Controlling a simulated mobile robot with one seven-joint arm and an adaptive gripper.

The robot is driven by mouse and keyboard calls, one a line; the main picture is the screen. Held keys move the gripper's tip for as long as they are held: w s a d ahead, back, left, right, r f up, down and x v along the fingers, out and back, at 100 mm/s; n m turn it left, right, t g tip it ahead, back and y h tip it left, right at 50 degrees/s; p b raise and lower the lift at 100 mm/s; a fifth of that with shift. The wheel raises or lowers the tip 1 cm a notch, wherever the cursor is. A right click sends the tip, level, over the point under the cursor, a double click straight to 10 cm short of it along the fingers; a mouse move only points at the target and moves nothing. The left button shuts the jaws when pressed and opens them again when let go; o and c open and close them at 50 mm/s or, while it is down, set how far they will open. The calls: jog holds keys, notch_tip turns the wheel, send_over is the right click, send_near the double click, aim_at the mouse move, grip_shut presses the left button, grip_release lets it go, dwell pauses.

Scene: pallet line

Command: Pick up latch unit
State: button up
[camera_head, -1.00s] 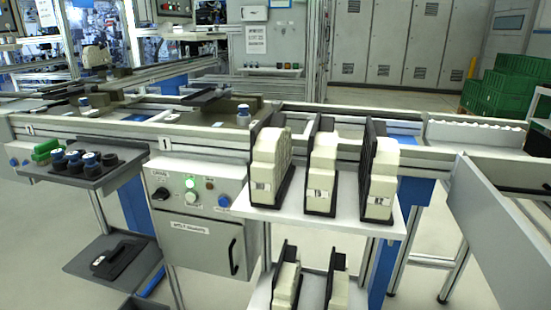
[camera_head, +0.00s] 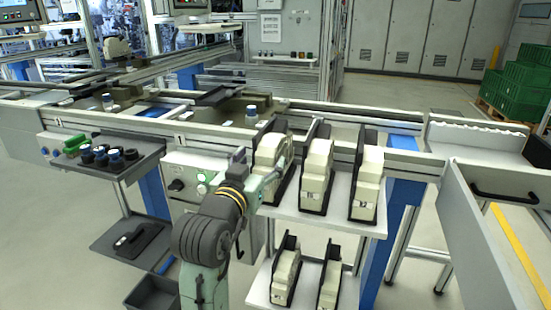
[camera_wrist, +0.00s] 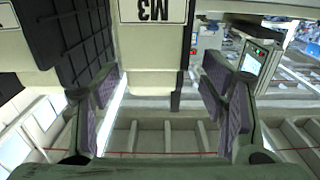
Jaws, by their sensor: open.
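Several cream block-like units with black backing plates stand on a two-level white rack in the head view; I cannot tell by sight which is the latch unit. On the upper shelf are a left unit (camera_head: 268,152), a middle unit (camera_head: 316,172) and a right unit (camera_head: 367,183). My gripper (camera_wrist: 158,100) is open and empty in the wrist view, its purple-padded fingers apart. A cream unit labelled M3 (camera_wrist: 152,48), upside down in this view, lies just beyond the fingers. In the head view my arm reaches up beside the left upper unit, and my fingertips are unclear.
The lower shelf holds two more cream units, one at left (camera_head: 285,278) and one at right (camera_head: 330,285). A dark tray (camera_head: 125,168) with several round knobs is at left. A conveyor rail (camera_head: 400,160) runs behind the rack. A grey panel (camera_head: 490,230) stands at right.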

jog(key=shift+x, duration=0.8)
jog(key=x, duration=0.1)
jog(key=p+x, duration=0.1)
jog(key=x, duration=0.1)
jog(key=p+x, duration=0.1)
jog(key=shift+w+d+r, duration=0.1)
jog(key=shift+d+r, duration=0.2)
jog(key=shift+r, duration=0.1)
jog(key=shift+w+d+f, duration=0.1)
jog(key=shift+w, duration=0.35)
jog(key=shift+c, duration=0.6)
grip_shut()
